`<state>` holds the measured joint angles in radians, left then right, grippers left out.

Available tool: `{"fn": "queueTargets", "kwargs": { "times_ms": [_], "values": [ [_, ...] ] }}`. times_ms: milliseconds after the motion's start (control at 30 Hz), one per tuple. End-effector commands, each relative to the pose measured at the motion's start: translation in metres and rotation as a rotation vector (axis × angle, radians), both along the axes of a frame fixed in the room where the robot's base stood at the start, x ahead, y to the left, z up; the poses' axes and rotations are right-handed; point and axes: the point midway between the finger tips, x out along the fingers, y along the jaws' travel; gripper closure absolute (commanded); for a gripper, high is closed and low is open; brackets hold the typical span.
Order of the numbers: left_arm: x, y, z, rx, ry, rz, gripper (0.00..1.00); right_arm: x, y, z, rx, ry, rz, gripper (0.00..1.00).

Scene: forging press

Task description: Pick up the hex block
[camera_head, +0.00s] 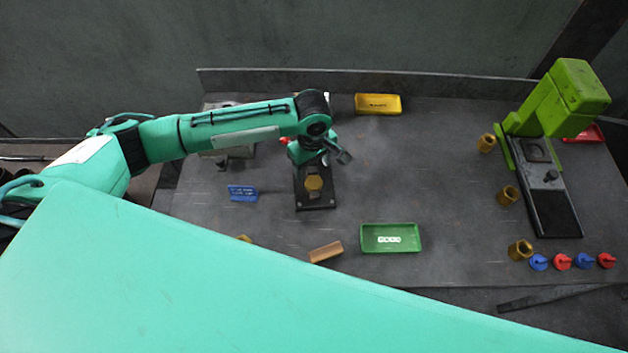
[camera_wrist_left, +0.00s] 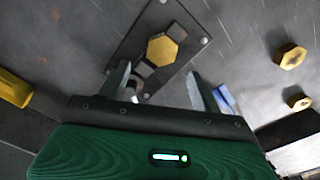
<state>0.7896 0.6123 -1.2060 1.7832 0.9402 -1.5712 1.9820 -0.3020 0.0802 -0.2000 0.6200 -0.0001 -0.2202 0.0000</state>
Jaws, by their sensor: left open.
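The hex block (camera_head: 314,183) is a brass-yellow hexagonal piece on a dark rectangular plate (camera_head: 316,203). In the left wrist view the hex block (camera_wrist_left: 162,49) lies just beyond the fingertips and roughly between their lines. My left gripper (camera_head: 322,155) is above the far part of the plate, beside the block. It also shows in the left wrist view (camera_wrist_left: 160,80), with its two fingers spread apart and nothing between them gripped. My right gripper is not in view.
The table between is clear.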

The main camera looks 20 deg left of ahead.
Motion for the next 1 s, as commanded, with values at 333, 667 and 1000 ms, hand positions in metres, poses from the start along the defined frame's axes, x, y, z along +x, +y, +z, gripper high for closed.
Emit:
{"fn": "queueTargets", "kwargs": {
  "times_ms": [333, 667, 1000],
  "values": [
    [-0.006, -0.005, -0.032, 0.002, 0.002, 0.0, 0.35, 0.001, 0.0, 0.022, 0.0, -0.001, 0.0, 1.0],
    [-0.006, -0.005, -0.058, -0.001, -0.001, -0.002, 0.35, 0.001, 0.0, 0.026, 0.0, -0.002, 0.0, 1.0],
    [-0.006, -0.005, -0.058, 0.0, 0.0, -0.002, 0.8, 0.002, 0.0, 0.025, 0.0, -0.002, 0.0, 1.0]
  ]
}}
